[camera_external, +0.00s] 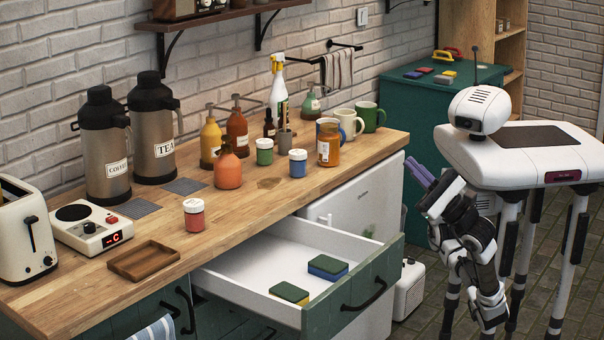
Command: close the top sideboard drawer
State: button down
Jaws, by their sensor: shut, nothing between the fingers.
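The top sideboard drawer (250,255) is pulled far out from under the wooden counter. Its inside is white, and its green front (385,268) faces the lower right with a black bar handle (366,294). My gripper (411,176), with purple fingers, is raised to the right of the counter, above and apart from the drawer front. It is shut and empty.
The wooden counter (262,184) carries flasks, bottles, paint jars, mugs, a toaster and a small wooden tray (144,262). A white fridge (365,200) stands behind the drawer, with a white box (409,288) on the floor nearby. A teal cabinet (425,112) stands at the back.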

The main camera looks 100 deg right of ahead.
jog(key=w+a+f+g+y+p, duration=0.2)
jog(key=w+a+f+g+p, duration=0.15)
jog(key=w+f, duration=0.2)
notch_tip(320, 180, down, 13)
jog(key=s+a+n+g+y+p, duration=0.1)
jog(key=a+n+g+p, duration=0.15)
jog(key=g, duration=0.55)
jog(key=g+p, duration=0.2)
jog(key=g, duration=0.2)
send_near(368, 303)
jog(key=shift+n, duration=0.35)
jog(key=x, duration=0.7)
jog(key=w+d+b, duration=0.1)
jog(key=w+d, duration=2.4)
jog(key=shift+w+d+r, duration=0.1)
jog(key=shift+w+d, duration=0.1)
jog(key=shift+d, duration=0.1)
